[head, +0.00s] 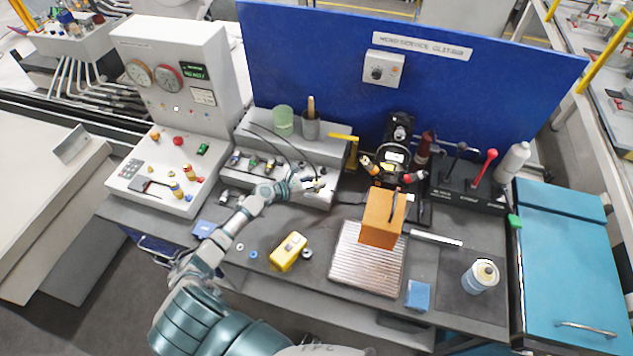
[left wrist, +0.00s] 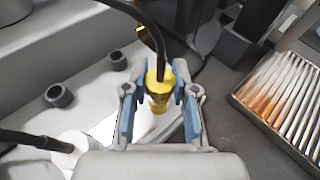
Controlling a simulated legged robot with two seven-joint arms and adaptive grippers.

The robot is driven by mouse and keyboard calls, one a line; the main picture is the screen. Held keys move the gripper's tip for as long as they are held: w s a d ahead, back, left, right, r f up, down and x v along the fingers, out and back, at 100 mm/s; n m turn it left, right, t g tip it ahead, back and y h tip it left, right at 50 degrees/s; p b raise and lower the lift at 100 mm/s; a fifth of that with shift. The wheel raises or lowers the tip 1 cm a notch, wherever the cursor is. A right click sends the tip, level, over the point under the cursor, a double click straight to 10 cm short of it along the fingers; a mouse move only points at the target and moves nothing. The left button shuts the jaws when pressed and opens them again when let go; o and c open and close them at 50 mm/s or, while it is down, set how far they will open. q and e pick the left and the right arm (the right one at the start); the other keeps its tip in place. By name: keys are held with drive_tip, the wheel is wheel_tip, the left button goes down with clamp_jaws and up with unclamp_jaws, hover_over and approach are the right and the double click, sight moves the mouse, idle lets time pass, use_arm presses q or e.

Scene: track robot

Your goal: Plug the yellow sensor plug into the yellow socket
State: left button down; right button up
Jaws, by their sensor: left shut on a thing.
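My left gripper (head: 309,186) reaches over the right part of the grey connector box (head: 240,138). In the left wrist view its fingers (left wrist: 160,92) are shut on the yellow plug (left wrist: 158,84), one blue-padded finger on each side. A black cable rises from the plug's top. The plug's lower end points down toward a pale surface; I cannot tell whether it touches anything. I cannot make out the yellow socket; the gripper and plug may hide it. My right gripper is not in view.
Dark round sockets (left wrist: 60,95) lie left of the plug. A ribbed metal tray (head: 366,268) with an orange block (head: 383,217) is to the right. A yellow box (head: 288,251) lies in front. Green (head: 283,121) and grey cups (head: 310,126) stand on the connector box.

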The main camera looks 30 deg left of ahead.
use_arm(q)
drive_tip(key=shift+f, duration=0.25)
drive_tip(key=c, duration=0.8)
unclamp_jaws()
drive_tip(key=shift+c, duration=0.2)
drive_tip(key=v, duration=1.2)
drive_tip(key=shift+w+a, duration=0.1)
